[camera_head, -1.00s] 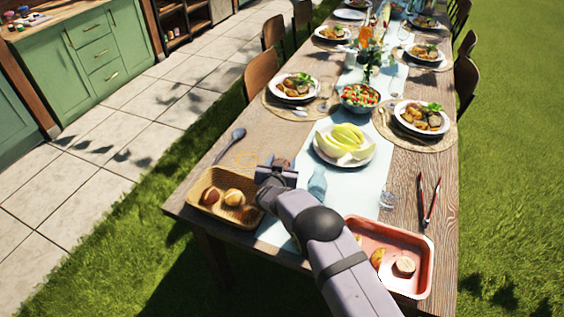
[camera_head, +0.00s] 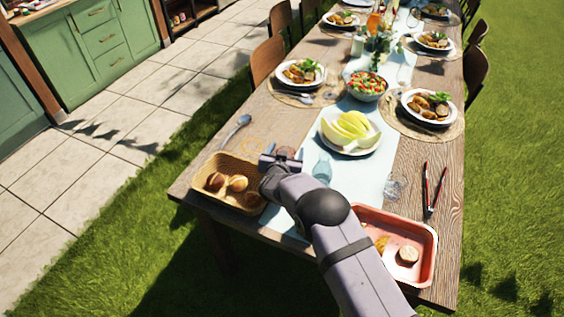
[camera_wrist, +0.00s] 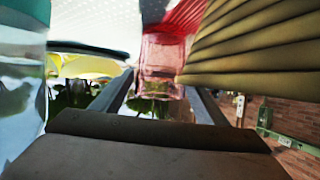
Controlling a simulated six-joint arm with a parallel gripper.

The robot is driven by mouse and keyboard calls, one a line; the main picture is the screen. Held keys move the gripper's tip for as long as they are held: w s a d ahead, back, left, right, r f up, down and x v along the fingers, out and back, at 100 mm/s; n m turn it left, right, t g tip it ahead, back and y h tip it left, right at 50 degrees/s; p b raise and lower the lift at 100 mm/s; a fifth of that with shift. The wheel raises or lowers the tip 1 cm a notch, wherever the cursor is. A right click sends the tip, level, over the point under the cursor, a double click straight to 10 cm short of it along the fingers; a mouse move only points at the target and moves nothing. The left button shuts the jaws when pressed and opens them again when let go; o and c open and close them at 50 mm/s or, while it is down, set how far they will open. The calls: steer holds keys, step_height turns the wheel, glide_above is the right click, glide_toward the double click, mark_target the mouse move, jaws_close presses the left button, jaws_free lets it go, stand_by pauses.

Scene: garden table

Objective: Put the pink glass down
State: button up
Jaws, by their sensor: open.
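The pink glass (camera_wrist: 163,62) shows in the wrist view between the two fingers of my gripper (camera_wrist: 158,98). The wrist picture appears upside down. The fingers stand apart, one on each side of the glass, so my gripper is open around it. In the head view my gripper (camera_head: 281,160) is low over the near part of the table (camera_head: 232,147), just right of the wicker basket. There the pink glass (camera_head: 286,152) is only a small pinkish patch, mostly hidden by the gripper. Its contact with the table is not clear.
The wicker basket (camera_head: 250,200) with rolls is close on the left. A bluish glass bottle (camera_head: 322,170) stands close on the right. Beyond are a melon plate (camera_head: 352,149) and salad bowl (camera_head: 366,88). A red tray (camera_head: 430,262) is at the near right; a spoon (camera_head: 236,130) lies left.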

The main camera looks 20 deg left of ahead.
steer(key=b+v, duration=0.1)
steer(key=v, duration=0.9)
steer(key=shift+s+d, duration=0.1)
steer(key=shift+s, duration=0.05)
steer(key=w+r+n+y+p, duration=0.3)
steer(key=r, duration=0.8)
steer(key=d+g, duration=0.1)
steer(key=d, duration=0.3)
steer(key=d+g+h, duration=0.1)
steer(key=d, duration=0.4)
steer(key=d+g, duration=0.1)
steer(key=d, duration=0.4)
steer(key=shift+s+d+f+m+g+h, duration=0.15)
steer(key=shift+s+f+m+g+h, duration=0.15)
steer(key=shift+s+f+g+h, duration=0.1)
steer(key=s+d+f+m+g+h, duration=0.1)
steer(key=s+d+g, duration=0.3)
steer(key=s+d, duration=1)
steer(key=s+d+f+m+g+h, duration=0.1)
steer(key=s+d+m+g+h, duration=0.2)
steer(key=s+d, duration=1.1)
steer(key=shift+f+m+g+p, duration=0.3)
steer(key=shift+g+p, duration=0.05)
steer(key=shift+g, duration=0.75)
